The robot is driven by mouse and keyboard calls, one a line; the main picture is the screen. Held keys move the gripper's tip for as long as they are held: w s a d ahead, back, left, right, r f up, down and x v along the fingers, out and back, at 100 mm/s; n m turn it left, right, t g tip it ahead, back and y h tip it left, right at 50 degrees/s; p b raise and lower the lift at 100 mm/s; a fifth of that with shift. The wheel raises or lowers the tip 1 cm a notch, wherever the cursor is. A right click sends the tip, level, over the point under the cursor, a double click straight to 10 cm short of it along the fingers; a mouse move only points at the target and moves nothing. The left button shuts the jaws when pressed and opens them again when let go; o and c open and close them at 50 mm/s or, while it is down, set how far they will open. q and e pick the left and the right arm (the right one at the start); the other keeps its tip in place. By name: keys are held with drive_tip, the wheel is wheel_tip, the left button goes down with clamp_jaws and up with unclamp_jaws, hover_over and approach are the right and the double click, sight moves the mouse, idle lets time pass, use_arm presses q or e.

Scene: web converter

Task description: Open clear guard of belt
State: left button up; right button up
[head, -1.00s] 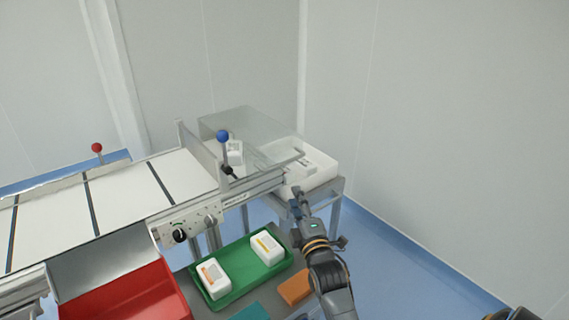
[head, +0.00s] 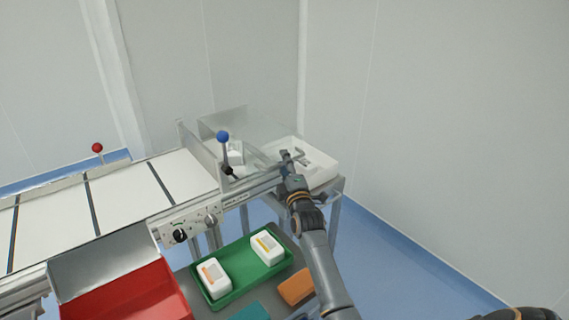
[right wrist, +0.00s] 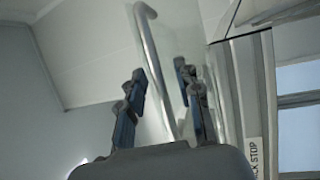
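The clear guard (head: 262,122) is a see-through box cover over the right end of the belt, and a white pack shows through it. Its grey bar handle (right wrist: 152,55) runs between the fingers of my right gripper (right wrist: 160,72) in the right wrist view. The two blue-grey fingers stand apart, one on each side of the bar, with gaps visible. In the head view my right gripper (head: 289,160) is at the guard's front right edge, partly covering the handle. My left gripper is not in view.
A white tray (head: 322,175) stands right of the guard. Below are a green tray (head: 280,262) with two white packs, an orange block (head: 296,287) and a red bin (head: 125,297). Walls stand behind; floor at right is clear.

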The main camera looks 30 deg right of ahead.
clamp_jaws()
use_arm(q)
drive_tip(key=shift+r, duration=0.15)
use_arm(e)
drive_tip(key=shift+r, duration=0.15)
